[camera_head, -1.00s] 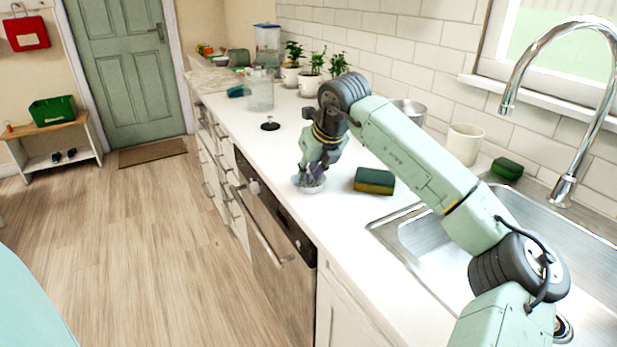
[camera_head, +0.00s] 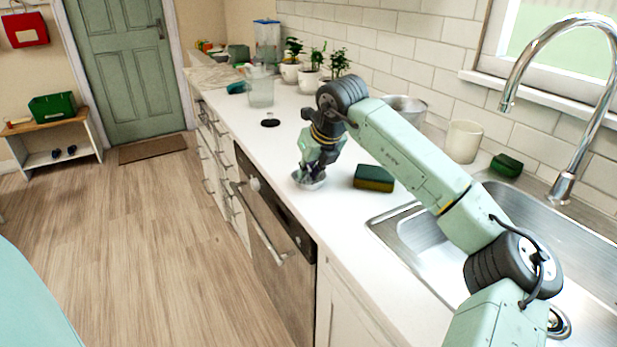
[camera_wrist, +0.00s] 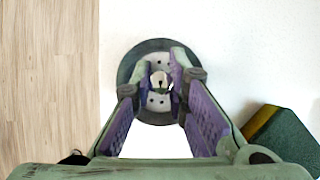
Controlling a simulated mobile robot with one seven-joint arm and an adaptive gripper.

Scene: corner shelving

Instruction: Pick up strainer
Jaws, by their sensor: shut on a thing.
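The strainer (camera_head: 309,182) is a small round metal piece on the white counter near its front edge. In the wrist view the strainer (camera_wrist: 134,70) shows a dark rim, a pale holed middle and a small central knob. My gripper (camera_head: 313,173) points down over it. In the wrist view the fingertips of my gripper (camera_wrist: 160,84) are on both sides of the central knob, closed in on it. The fingers cover part of the strainer. I cannot tell whether it is clear of the counter.
A green and yellow sponge (camera_head: 374,178) lies just right of the strainer. The sink (camera_head: 420,236) and its tall faucet (camera_head: 566,180) are at the right. A black stopper (camera_head: 270,122), a clear pitcher (camera_head: 260,90) and potted plants (camera_head: 312,75) stand farther back.

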